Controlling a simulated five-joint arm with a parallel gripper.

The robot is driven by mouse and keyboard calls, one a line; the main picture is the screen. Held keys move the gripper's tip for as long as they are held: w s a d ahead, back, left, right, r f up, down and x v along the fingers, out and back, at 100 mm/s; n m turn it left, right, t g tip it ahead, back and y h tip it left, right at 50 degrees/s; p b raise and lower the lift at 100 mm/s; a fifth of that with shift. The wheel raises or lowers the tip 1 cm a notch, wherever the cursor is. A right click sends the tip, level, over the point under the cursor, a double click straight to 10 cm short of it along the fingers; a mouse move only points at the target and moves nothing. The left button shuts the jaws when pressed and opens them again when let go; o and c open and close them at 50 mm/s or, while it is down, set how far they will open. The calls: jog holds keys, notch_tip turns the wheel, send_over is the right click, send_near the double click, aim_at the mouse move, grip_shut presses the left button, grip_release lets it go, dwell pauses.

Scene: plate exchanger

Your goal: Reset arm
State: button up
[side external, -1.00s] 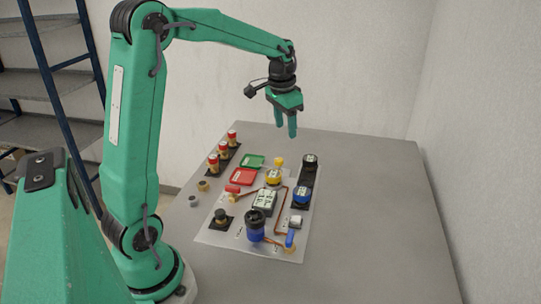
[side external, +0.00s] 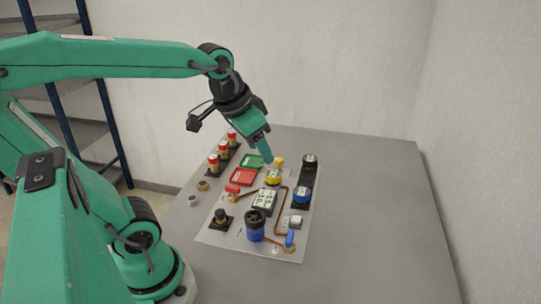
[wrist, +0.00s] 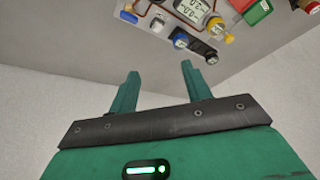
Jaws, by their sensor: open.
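My gripper (side external: 265,155) hangs tilted above the far part of the panel in the side view, near the green tray. In the wrist view my gripper (wrist: 160,80) shows two separated green fingers with nothing between them. The grey panel (side external: 225,236) lies on the table with its parts on it. The green tray (side external: 252,161) and the red tray (side external: 242,177) lie at its far left. A yellow-based part (side external: 274,176) stands near the middle. The fingertips overlap the panel's far edge in the side view; I cannot tell their exact height.
The grey table (side external: 375,220) is bare on the right. Several red-topped parts (side external: 223,149) stand on a dark strip at the left. A dark blue cylinder (side external: 255,228) and a blue-handled valve (side external: 290,240) stand near the front. A wall (side external: 330,70) rises behind the table.

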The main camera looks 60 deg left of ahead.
jog(key=shift+t, duration=0.4)
jog(key=s, duration=0.1)
jog(key=s+d+f, duration=0.1)
jog(key=s, duration=0.1)
jog(key=s+d, duration=0.1)
jog(key=s, duration=0.1)
jog(key=shift+d+f, duration=0.1)
jog(key=shift+f, duration=0.3)
